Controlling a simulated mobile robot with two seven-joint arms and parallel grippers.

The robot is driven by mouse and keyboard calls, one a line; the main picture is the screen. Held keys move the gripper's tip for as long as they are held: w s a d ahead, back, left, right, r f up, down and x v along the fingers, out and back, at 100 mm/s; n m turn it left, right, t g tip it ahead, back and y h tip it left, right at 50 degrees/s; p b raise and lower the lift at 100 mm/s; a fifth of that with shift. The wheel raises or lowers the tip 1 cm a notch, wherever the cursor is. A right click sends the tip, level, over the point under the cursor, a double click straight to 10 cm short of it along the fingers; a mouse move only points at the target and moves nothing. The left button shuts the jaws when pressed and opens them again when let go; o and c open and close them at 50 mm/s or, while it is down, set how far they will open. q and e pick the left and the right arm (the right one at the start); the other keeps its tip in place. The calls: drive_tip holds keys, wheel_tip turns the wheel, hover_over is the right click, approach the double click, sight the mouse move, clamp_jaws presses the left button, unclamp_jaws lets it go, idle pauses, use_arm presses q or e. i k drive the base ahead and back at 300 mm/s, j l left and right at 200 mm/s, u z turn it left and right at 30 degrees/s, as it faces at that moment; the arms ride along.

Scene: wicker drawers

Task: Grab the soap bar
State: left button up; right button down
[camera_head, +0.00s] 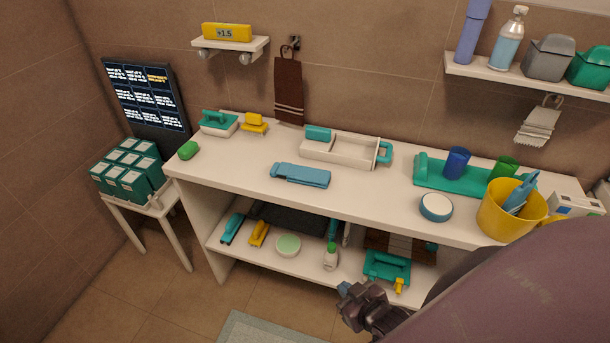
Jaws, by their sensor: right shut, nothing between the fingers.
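A small green rounded block (188,150), which looks like the soap bar, lies on the left end of the white counter (245,178). Nothing touches it. My right gripper (346,292) is dark and low in the view, in front of the lower shelf and far to the right of the green block. It is shut and empty. My left gripper is not in view.
A teal-and-white brush (218,122), a yellow item (254,123) and a folded blue cloth-like item (300,175) lie on the counter. A yellow bucket (508,212) stands at right. My arm hides the lower right. Counter space around the green block is clear.

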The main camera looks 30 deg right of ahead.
sight(187, 151)
drive_tip(key=i+j+z, duration=0.2)
drive_tip(key=i+j, duration=0.15)
drive_tip(key=i+j+z, duration=0.2)
drive_tip(key=i+j, duration=0.15)
drive_tip(key=i+j+z, duration=0.15)
drive_tip(key=j, duration=0.35)
drive_tip(key=i+j+z, duration=0.2)
drive_tip(key=i+j, duration=0.2)
drive_tip(key=j, duration=0.1)
